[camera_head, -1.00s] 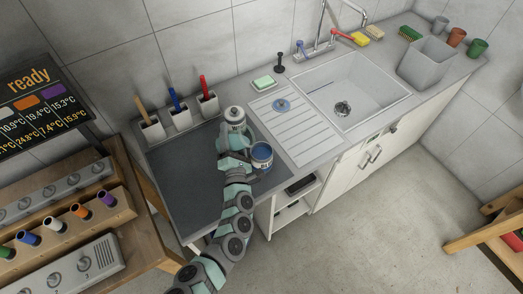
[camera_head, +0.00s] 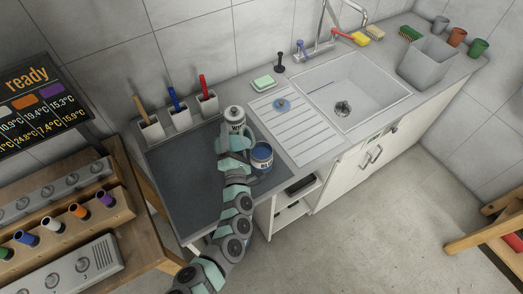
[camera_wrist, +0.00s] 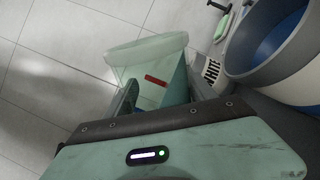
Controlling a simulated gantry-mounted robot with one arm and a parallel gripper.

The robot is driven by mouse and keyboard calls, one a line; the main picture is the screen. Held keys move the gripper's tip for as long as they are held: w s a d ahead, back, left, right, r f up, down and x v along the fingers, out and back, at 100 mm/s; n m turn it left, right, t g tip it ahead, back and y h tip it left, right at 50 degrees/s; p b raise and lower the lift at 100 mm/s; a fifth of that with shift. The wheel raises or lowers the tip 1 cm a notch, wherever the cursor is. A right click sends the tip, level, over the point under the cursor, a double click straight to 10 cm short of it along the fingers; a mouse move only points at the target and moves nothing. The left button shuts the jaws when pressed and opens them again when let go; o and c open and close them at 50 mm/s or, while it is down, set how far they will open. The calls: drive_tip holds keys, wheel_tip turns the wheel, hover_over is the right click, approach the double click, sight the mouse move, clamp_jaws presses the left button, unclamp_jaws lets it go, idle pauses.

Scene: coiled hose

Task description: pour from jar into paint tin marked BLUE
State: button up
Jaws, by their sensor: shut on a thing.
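My gripper (camera_wrist: 163,98) is shut on a translucent pale green jar (camera_wrist: 150,58) with a small red mark on its side. The jar looks tilted in the wrist view; its contents cannot be made out. The paint tin marked BLUE (camera_head: 262,163) stands upright and open on the dark mat, just right of my gripper in the head view, with blue inside. Its wide grey rim (camera_wrist: 241,65) is close on the right in the wrist view. A tin marked WHITE (camera_head: 236,117) stands behind; its label (camera_wrist: 212,72) also shows in the wrist view.
The dark mat (camera_head: 183,185) is clear on the left. Holders with brushes (camera_head: 180,118) line the wall.

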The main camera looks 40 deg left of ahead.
drive_tip(key=shift+f+m+b, duration=0.6)
drive_tip(key=shift+b, duration=0.1)
idle(1.1)
drive_tip(key=shift+r+m+t, duration=0.3)
drive_tip(key=shift+m+t, duration=0.1)
drive_tip(key=shift+m, duration=0.2)
idle(1.3)
